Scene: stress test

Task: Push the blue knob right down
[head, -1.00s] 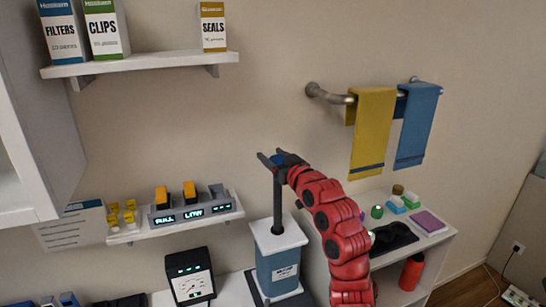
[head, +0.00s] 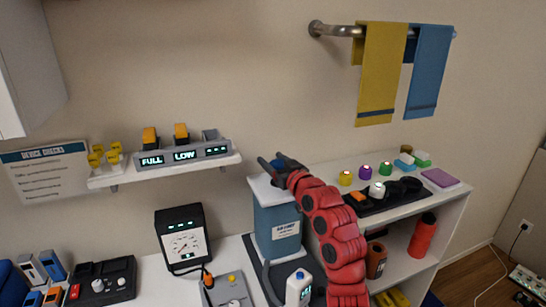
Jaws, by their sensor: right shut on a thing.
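The blue knob (head: 279,163) sits at the top of the blue air pump box (head: 277,228), which has a pale top and a white label. My right gripper (head: 272,166) is shut on the knob, just above the pump's top plate (head: 263,188). Little or none of the dark rod under the knob shows. The gripper partly hides the knob, so I cannot tell whether it touches the plate. My left gripper is out of view.
A gauge (head: 184,240) stands left of the pump, and a white bottle (head: 299,287) is in front. A shelf unit (head: 442,211) with small coloured items is at the right. A wall shelf (head: 215,166) with displays is at the left.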

